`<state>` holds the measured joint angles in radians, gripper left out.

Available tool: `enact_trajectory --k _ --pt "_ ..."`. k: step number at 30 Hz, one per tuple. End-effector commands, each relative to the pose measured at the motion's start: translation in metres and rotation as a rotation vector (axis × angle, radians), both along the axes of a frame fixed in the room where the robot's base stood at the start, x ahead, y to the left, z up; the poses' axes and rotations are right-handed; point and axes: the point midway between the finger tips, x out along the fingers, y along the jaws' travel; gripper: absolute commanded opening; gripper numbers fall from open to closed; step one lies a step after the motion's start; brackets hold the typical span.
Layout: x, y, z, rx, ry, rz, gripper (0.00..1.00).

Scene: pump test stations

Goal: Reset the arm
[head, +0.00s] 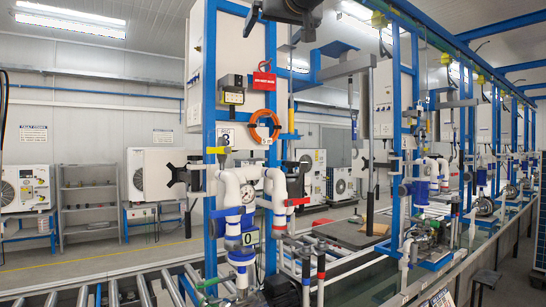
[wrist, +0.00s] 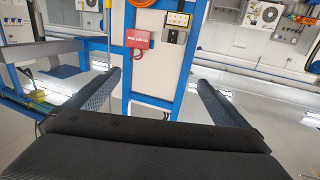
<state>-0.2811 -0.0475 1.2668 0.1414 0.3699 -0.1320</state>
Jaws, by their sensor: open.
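My gripper (wrist: 157,80) shows in the wrist view with its two dark, textured fingers spread wide apart and nothing between them. In the head view part of my gripper (head: 284,12) shows as a dark shape at the top edge, cut off by the frame, high in front of the nearest blue-framed station. Its fingertips cannot be made out clearly there. Beyond the fingers in the wrist view are a blue post and a red box (wrist: 137,39), apart from them.
The nearest blue station frame (head: 210,120) carries a red tag (head: 264,80), an orange ring (head: 264,126) and white pipes (head: 231,190). A roller conveyor (head: 150,288) runs in front. More stations line the right. A grey shelf (head: 88,205) stands at the back left, with open floor before it.

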Motion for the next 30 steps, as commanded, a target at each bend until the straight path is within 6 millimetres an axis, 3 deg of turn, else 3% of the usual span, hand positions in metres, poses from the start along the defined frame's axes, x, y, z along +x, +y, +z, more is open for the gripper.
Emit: enact_trajectory --k 11,17,20,24,30 --pt "0.025 -0.011 -0.076 -0.031 0.111 -0.027 0.99" --pt "0.039 -0.023 -0.144 -0.056 0.210 -0.051 0.99" --pt "0.045 -0.033 -0.195 -0.074 0.283 -0.067 0.99" --pt "0.047 -0.052 -0.287 -0.103 0.418 -0.099 0.99" --pt "0.027 -0.085 -0.421 -0.143 0.620 -0.142 0.99"
